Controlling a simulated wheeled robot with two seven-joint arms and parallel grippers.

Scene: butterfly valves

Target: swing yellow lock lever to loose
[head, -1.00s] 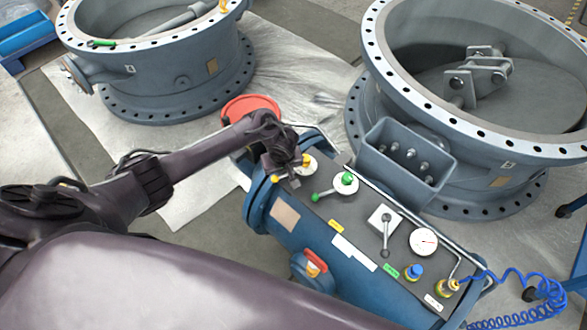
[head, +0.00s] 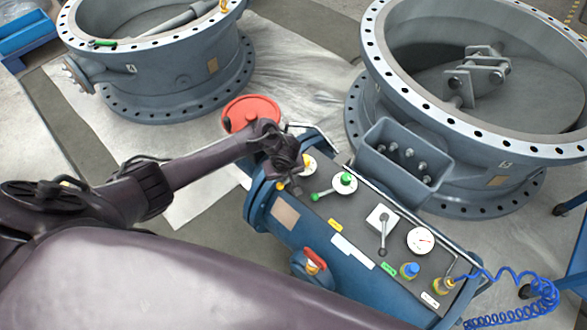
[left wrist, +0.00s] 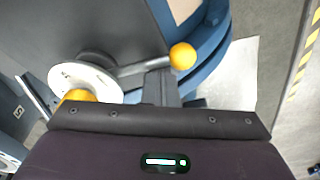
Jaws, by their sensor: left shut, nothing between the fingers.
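The yellow lock lever has a yellow hub on a white disc (head: 309,165) at the far left end of the blue cylinder's dark panel. In the left wrist view its grey arm runs from the white disc (left wrist: 62,75) to a yellow ball knob (left wrist: 182,56). My left gripper (head: 284,182) is shut and empty, low over the panel beside the lever, and hides part of it in the head view. In the left wrist view the fingers (left wrist: 163,88) are close to the lever arm near the ball. I cannot tell whether they touch. My right gripper is out of view.
The panel also holds a green lever (head: 345,182), a grey lever (head: 382,230), a gauge (head: 421,240) and blue and yellow knobs. A red handwheel (head: 251,112) stands behind my gripper. Large flanged valves stand behind, and a blue coiled hose (head: 535,295) lies at right.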

